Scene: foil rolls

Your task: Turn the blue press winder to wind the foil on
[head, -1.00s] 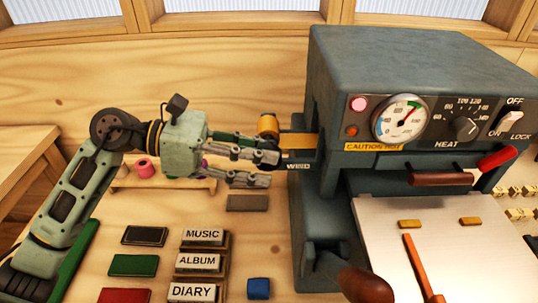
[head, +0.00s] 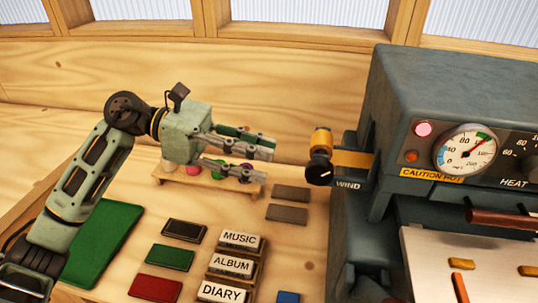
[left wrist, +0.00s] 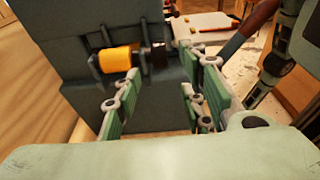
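The blue-grey press (head: 440,90) stands at the right in the head view. Its winder is a black knob (head: 319,172) with a pale line on its face, beside the WIND label. A gold foil roll (head: 321,140) sits just behind the knob, with a gold strip running to the press. My left gripper (head: 264,164) is open and empty, left of the knob and apart from it. In the left wrist view the knob (left wrist: 159,55) and the foil roll (left wrist: 119,58) show beyond the spread fingers.
A wooden rack (head: 205,180) with coloured rolls stands behind my left gripper. Label blocks (head: 233,266) and coloured swatches lie on the bench in front. A CAUTION HOT label (head: 432,175) is on the press. A green mat (head: 103,243) lies at left.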

